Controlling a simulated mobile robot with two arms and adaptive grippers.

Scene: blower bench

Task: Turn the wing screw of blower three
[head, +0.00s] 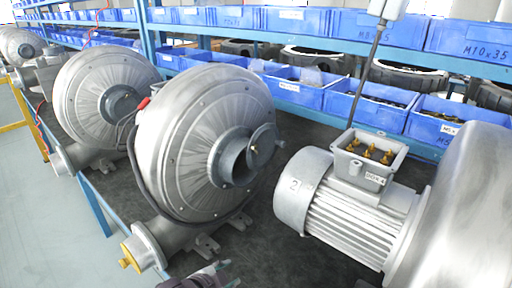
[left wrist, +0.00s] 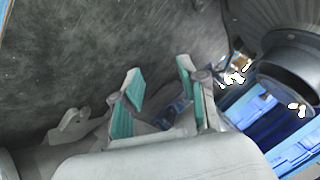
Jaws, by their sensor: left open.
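Several grey metal blowers stand in a row on the bench. The nearest whole one (head: 200,140) has a round open port with a small disc flap (head: 262,145) beside it. A brass-coloured fitting (head: 130,258) sits on its lower outlet pipe. I cannot tell which blower is number three, nor make out the wing screw for certain. My left gripper (head: 228,274) is at the bottom edge of the head view, in front of this blower and apart from it. In the left wrist view its teal-padded fingers (left wrist: 160,88) are spread with nothing between them. My right gripper is not in view.
A motor marked 2 (head: 340,205) with an open box of brass terminals (head: 370,152) stands at the right. Blue bins (head: 365,105) line the shelves behind. The dark bench top (head: 265,255) is bare between blower and motor.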

